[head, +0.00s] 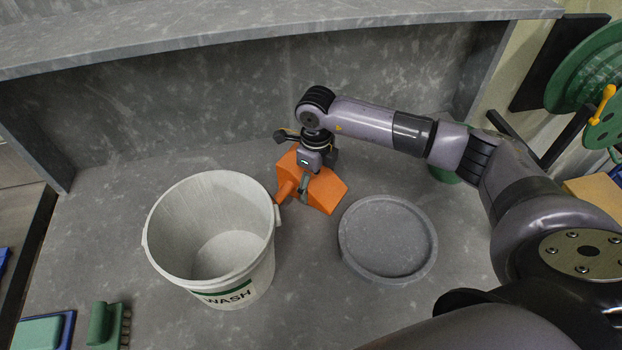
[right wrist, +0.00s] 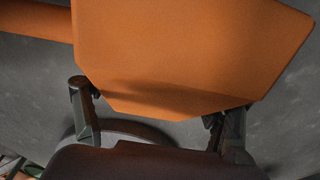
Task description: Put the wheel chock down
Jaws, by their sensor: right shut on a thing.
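The orange wheel chock (head: 326,191) is behind and right of the white pail, at or just above the grey counter; I cannot tell whether it touches the counter. A short orange bar sticks out from it toward the pail's rim. My right gripper (head: 304,186) comes down on the chock from above and is shut on it. In the right wrist view the chock (right wrist: 190,50) fills the upper middle, with a finger of the gripper (right wrist: 152,108) at either side of its lower edge. My left gripper is not in view.
The open white pail (head: 213,240) marked WASH looks empty. A grey round lid (head: 388,240) lies right of it. A green brush (head: 103,325) is at the front left. A grey shelf (head: 250,28) overhangs the back. A green reel (head: 585,65) is at the right.

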